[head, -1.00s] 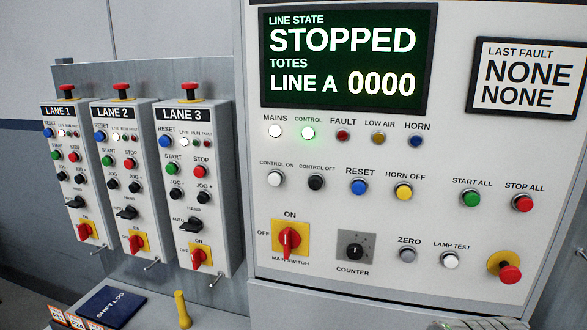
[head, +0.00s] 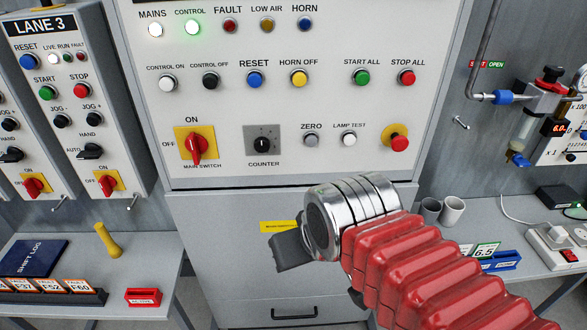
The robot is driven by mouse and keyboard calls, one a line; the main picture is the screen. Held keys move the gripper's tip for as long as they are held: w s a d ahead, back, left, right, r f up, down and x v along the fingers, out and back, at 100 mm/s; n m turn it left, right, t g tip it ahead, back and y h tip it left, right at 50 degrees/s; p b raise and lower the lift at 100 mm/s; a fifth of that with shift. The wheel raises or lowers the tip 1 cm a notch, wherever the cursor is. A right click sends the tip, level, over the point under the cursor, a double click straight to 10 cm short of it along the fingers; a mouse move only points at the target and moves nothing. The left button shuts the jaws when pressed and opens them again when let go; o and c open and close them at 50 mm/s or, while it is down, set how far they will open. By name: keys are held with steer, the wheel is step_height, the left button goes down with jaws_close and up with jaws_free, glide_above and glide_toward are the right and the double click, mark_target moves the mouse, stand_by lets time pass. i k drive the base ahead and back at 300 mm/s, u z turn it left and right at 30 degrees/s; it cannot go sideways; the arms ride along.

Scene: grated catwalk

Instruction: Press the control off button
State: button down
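The black CONTROL OFF button (head: 210,80) is on the light grey control panel (head: 320,105), between the white CONTROL ON button (head: 168,83) and the blue RESET button (head: 255,79). The CONTROL lamp (head: 192,28) glows pale green. My gripper (head: 290,250) is a dark shape at the end of my red-sleeved arm, in front of the lower cabinet. It is below and to the right of the CONTROL OFF button in the picture, apart from it. Its fingers are mostly hidden behind the metal wrist, so I cannot tell whether they are open.
A yellow HORN OFF button (head: 299,78), red main switch (head: 195,146), counter knob (head: 262,142) and red mushroom button (head: 399,143) share the panel. The LANE 3 box (head: 72,105) stands to the left. A shelf with a shift log (head: 34,257) and yellow handle (head: 108,240) is lower left.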

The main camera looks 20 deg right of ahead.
mark_target(210, 82)
steer(key=u, duration=0.55)
steer(key=k, duration=1.4)
steer(key=z, duration=0.6)
steer(key=i, duration=1)
steer(key=z, duration=0.05)
